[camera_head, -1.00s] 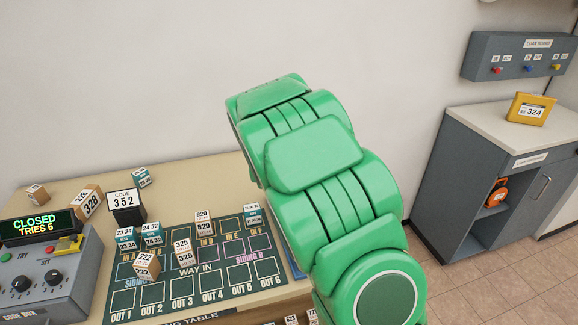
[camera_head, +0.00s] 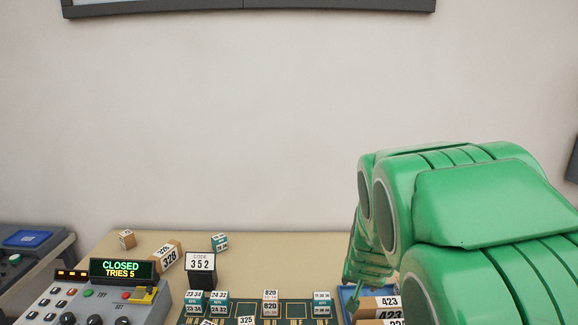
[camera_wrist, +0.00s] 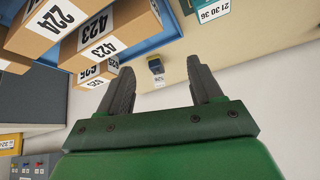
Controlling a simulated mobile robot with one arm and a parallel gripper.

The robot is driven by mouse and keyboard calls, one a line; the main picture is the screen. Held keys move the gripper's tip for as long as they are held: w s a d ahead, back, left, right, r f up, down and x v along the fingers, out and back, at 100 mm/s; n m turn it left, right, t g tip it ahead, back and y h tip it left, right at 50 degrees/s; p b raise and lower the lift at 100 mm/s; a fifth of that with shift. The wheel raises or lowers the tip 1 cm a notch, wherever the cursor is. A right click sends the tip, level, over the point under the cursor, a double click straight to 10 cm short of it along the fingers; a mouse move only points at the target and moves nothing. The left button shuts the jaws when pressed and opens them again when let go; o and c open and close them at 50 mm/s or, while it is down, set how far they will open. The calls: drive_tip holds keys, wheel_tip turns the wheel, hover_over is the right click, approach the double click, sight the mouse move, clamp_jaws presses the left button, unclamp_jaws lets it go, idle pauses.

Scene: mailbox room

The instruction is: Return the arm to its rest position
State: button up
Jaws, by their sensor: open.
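My green arm (camera_head: 470,230) fills the right of the head view and hides part of the table's right side. In the wrist view my gripper (camera_wrist: 160,85) is open, its two dark fingers apart with nothing held between them. Numbered parcels, one marked 423 (camera_wrist: 97,29), lie in a blue tray (camera_wrist: 165,38) beside the left finger. In the head view the tray (camera_head: 347,297) is partly hidden behind my arm.
The tan table (camera_head: 290,245) holds a code stand reading 352 (camera_head: 200,263), several small numbered blocks and a box marked 328 (camera_head: 168,257). A code box (camera_head: 105,295) with a display reading CLOSED, TRIES 5 stands at left. The wall above is bare up to a dark frame (camera_head: 250,10).

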drive_tip(key=s+a+r+n+g, duration=0.1)
drive_tip(key=s+r+g, duration=0.1)
drive_tip(key=s, duration=1)
drive_tip(key=s+a+r+n+g, duration=0.1)
drive_tip(key=s+r+g, duration=0.1)
drive_tip(key=s, duration=1.1)
drive_tip(key=s+a+r+n+g+y, duration=0.1)
drive_tip(key=s+r+g, duration=0.2)
drive_tip(key=s, duration=0.9)
drive_tip(key=shift+s+g, duration=0.35)
drive_tip(key=shift+g, duration=0.15)
drive_tip(key=shift+a, duration=0.1)
